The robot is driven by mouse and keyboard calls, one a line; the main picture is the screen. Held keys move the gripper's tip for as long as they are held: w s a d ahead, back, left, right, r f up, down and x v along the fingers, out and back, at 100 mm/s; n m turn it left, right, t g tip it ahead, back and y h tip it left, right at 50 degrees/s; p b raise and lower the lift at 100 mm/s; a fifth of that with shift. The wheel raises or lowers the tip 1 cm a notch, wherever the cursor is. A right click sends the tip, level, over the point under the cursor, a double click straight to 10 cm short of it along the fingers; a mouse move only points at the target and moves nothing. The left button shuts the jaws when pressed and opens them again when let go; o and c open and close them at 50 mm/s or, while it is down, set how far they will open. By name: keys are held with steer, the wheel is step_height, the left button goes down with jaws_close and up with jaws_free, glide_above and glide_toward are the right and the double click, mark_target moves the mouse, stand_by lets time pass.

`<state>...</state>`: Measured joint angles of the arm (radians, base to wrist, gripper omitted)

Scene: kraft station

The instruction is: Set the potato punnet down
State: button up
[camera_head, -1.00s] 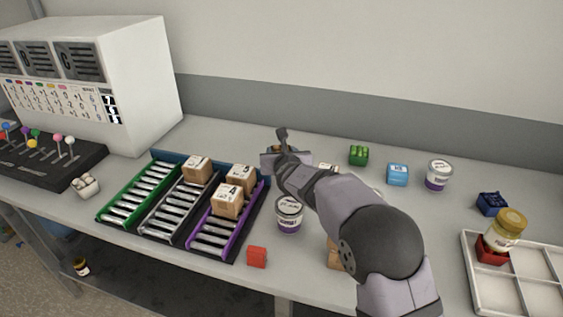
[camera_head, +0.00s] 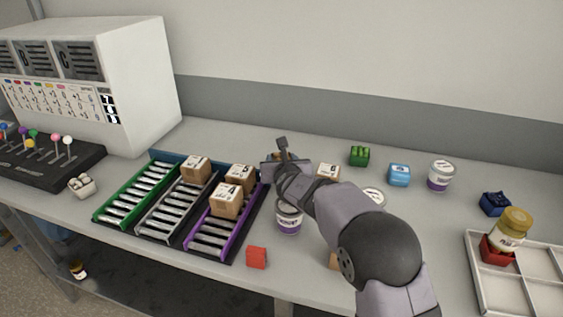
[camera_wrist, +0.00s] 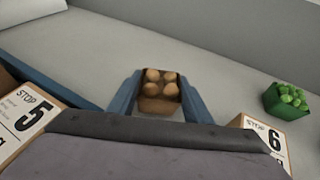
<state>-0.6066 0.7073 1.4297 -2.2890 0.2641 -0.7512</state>
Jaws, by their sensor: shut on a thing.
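The potato punnet (camera_wrist: 159,104) is a small brown tub with several round tan potatoes. It sits upright between the two blue fingers of my gripper (camera_wrist: 160,100) in the wrist view, and the gripper is shut on it. In the head view my gripper (camera_head: 283,157) is over the back of the table, just right of the lane rack's far end. The punnet is mostly hidden there behind the gripper. I cannot tell whether its base touches the grey table (camera_head: 230,143).
The lane rack (camera_head: 262,205) holds several cartons, one marked 5 (camera_wrist: 30,122). A carton marked 6 (camera_wrist: 266,142) stands right of my gripper. A green punnet (camera_head: 359,156), a blue box (camera_head: 399,175) and tubs stand further right. Table behind the punnet is clear.

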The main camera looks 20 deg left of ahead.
steer(key=shift+s+f, duration=0.15)
steer(key=shift+f, duration=0.55)
steer(key=o, duration=0.8)
steer(key=shift+f, duration=0.15)
steer(key=shift+o, duration=0.2)
steer(key=shift+r+p, duration=0.75)
steer(key=shift+p, duration=0.1)
steer(key=s+r, duration=0.1)
steer(key=s+d+r+b, duration=0.1)
steer(key=shift+s, duration=0.3)
step_height(320, 180, up, 7)
steer(key=p, duration=0.3)
steer(key=shift+w+f, duration=0.15)
steer(key=shift+f, duration=0.05)
steer(key=shift+d, duration=0.1)
